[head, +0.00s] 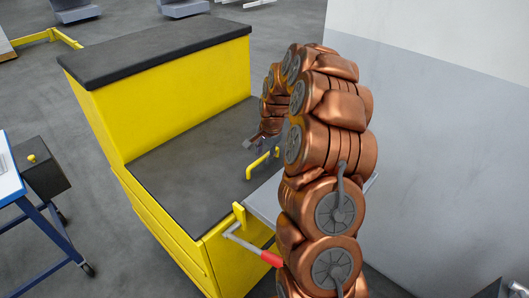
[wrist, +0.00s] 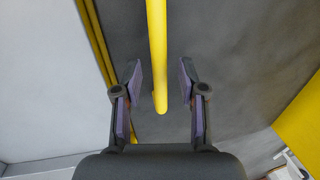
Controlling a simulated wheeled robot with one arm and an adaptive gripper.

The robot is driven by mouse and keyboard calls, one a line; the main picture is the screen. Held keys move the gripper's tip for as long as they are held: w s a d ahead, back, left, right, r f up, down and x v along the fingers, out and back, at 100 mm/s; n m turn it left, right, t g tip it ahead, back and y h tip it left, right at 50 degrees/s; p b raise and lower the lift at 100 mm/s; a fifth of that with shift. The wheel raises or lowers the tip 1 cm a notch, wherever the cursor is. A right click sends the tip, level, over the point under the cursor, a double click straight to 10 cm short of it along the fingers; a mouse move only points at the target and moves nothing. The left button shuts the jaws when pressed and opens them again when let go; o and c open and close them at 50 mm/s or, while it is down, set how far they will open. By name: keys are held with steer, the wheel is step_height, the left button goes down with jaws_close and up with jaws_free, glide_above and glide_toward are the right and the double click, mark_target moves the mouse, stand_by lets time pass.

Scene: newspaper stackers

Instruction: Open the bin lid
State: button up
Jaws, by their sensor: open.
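The yellow bin (head: 190,95) has a flat dark grey lid (head: 190,170) at its lower front part, lying level. A yellow bar handle (head: 262,164) stands on the lid near its right edge. My gripper (head: 256,141) is above the lid beside that handle, partly hidden by my arm in the head view. In the wrist view, my gripper (wrist: 159,75) is open, with one finger on each side of the yellow handle (wrist: 157,45). A gap shows on both sides of the bar, and I see no contact.
A raised block with a black top (head: 155,45) stands at the bin's back. A lever with a red grip (head: 270,258) and a grey shelf (head: 264,203) stick out at the front right. A grey-white wall (head: 440,90) is to the right. A blue-legged table (head: 45,230) stands left.

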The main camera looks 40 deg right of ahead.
jaws_close()
stand_by(0.3)
stand_by(0.4)
